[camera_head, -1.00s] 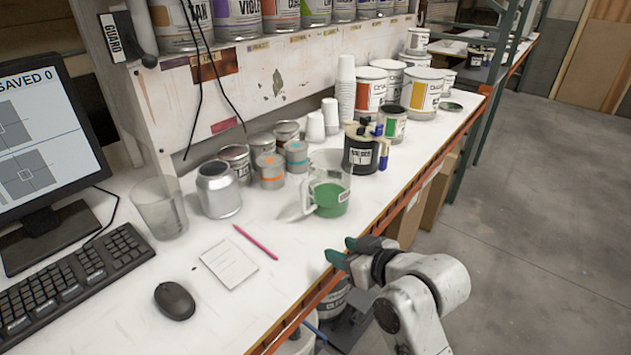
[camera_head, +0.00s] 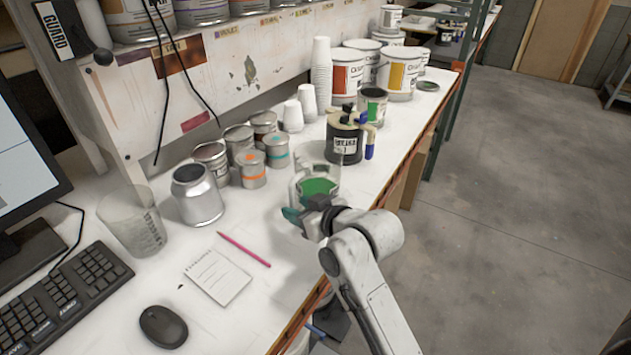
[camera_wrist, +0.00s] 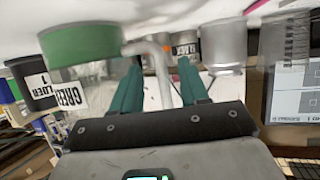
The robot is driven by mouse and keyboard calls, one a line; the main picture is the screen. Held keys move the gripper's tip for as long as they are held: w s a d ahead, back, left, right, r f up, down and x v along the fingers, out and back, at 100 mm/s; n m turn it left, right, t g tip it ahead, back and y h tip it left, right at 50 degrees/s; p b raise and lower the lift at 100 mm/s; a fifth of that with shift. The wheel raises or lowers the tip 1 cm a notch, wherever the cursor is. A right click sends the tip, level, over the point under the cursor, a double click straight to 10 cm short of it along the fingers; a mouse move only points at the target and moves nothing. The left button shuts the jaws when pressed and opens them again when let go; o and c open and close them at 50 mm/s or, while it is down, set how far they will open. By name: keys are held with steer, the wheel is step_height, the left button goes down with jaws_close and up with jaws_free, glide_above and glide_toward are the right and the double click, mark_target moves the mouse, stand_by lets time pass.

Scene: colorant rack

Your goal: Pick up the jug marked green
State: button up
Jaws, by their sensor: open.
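The clear jug (camera_head: 318,187) with green liquid stands on the white bench. In the wrist view the jug (camera_wrist: 85,48) appears upside down at the left, with a white label reading GREEN. Its clear handle (camera_wrist: 162,75) shows between my two teal fingers, which are apart. My gripper (camera_head: 296,213) is at the near side of the jug in the head view and covers part of its lower body. In the wrist view my gripper (camera_wrist: 160,72) is open around the handle. Contact between fingers and handle cannot be told.
A pink pencil (camera_head: 243,248) and a notepad (camera_head: 217,276) lie on clear bench in front.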

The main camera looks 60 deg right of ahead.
steer(key=shift+p+x, duration=0.4)
steer(key=shift+x, duration=1.9)
steer(key=shift+w+r, duration=0.1)
steer(key=shift+r, duration=0.05)
steer(key=shift+c, duration=0.2)
steer(key=shift+a, duration=0.1)
jaws_close()
